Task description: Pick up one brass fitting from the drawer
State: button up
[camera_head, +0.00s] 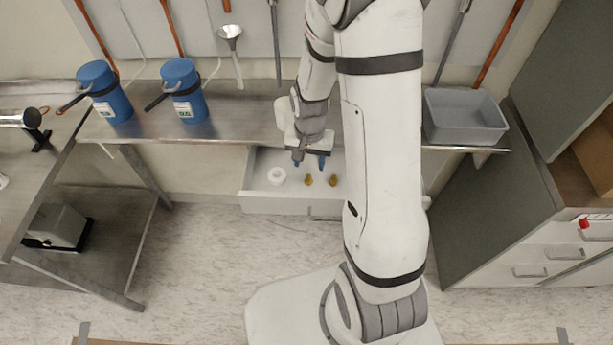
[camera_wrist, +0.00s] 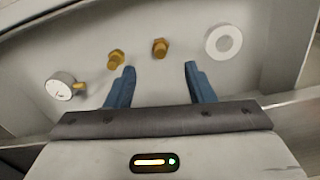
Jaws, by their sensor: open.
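An open white drawer (camera_head: 275,204) sits under the metal bench. Two brass fittings show in it, a left one (camera_head: 308,180) and a right one (camera_head: 332,180) in the head view. In the wrist view one fitting (camera_wrist: 116,58) lies just beyond the left fingertip and the other (camera_wrist: 159,47) lies beyond the gap between the fingers. My gripper (camera_head: 309,162) is over the back part of the drawer, with its blue fingers pointing down. In the wrist view my gripper (camera_wrist: 159,72) is open, with nothing between its fingers.
A white ring (camera_head: 277,176) and a round gauge with a brass stem (camera_wrist: 62,87) also lie in the drawer. The metal bench (camera_head: 232,120) overhangs its back. Two blue canisters (camera_head: 182,90) and a grey bin (camera_head: 465,115) stand on the bench.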

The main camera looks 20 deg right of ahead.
aim_at(308, 175)
jog(key=shift+s+a+f+p, duration=0.1)
jog(key=shift+f+p, duration=0.3)
jog(key=shift+f, duration=3)
grip_shut()
jog(key=shift+r, duration=0.1)
